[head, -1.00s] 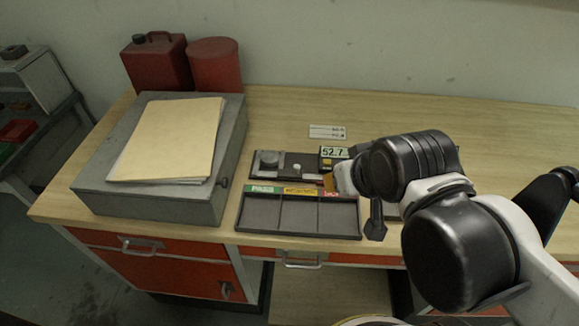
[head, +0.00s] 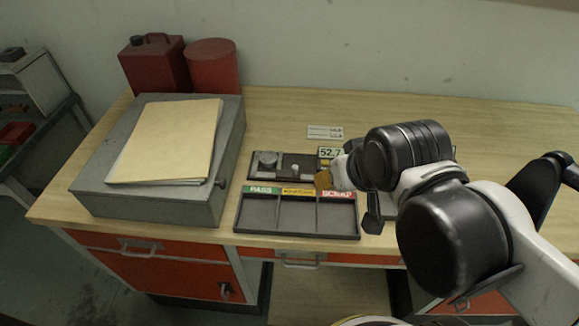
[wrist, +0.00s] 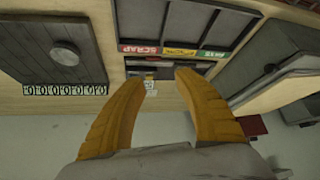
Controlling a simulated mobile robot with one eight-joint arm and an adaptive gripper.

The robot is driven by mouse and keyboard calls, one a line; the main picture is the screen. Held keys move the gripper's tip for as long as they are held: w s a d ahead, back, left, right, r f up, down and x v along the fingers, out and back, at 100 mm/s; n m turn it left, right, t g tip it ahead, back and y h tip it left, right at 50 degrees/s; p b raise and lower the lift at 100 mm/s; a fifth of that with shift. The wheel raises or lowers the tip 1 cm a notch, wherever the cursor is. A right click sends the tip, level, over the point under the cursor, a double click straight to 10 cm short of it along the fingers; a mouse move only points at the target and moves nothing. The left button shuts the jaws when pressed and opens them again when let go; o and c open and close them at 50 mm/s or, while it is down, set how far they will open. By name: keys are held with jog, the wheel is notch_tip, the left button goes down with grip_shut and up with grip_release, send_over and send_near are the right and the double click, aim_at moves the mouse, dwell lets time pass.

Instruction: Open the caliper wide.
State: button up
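The caliper (head: 284,166) looks like a dark flat device lying on the bench behind the tray, with a round grey knob at its left. A display (head: 330,152) reading 52.7 stands at its right end. My gripper (head: 323,180) is over the caliper's right part, and its arm hides what lies beyond. In the wrist view, the yellow fingers of my gripper (wrist: 158,79) are open and apart. The caliper (wrist: 172,66) shows beyond and between the tips, partly hidden by them. I cannot tell whether a finger touches it.
A tray (head: 296,236) with three compartments, labelled PASS and SCRAP at the ends, lies in front. A grey case (head: 150,203) with folders stands left. Red cans (head: 213,66) stand behind it. A dark board with a round knob (wrist: 65,54) shows in the wrist view.

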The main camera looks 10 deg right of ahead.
jog(key=w+a+r+n+g+p, duration=0.2)
jog(key=w+r+n+g+p, duration=0.15)
jog(key=w, duration=0.45)
jog(key=n+g+p, duration=0.1)
jog(key=n+g, duration=0.1)
jog(key=g, duration=0.1)
send_near(295, 166)
notch_tip(295, 166, down, 10)
jog(key=b, duration=0.3)
jog(key=shift+w+r, duration=0.1)
jog(key=shift+c, duration=0.4)
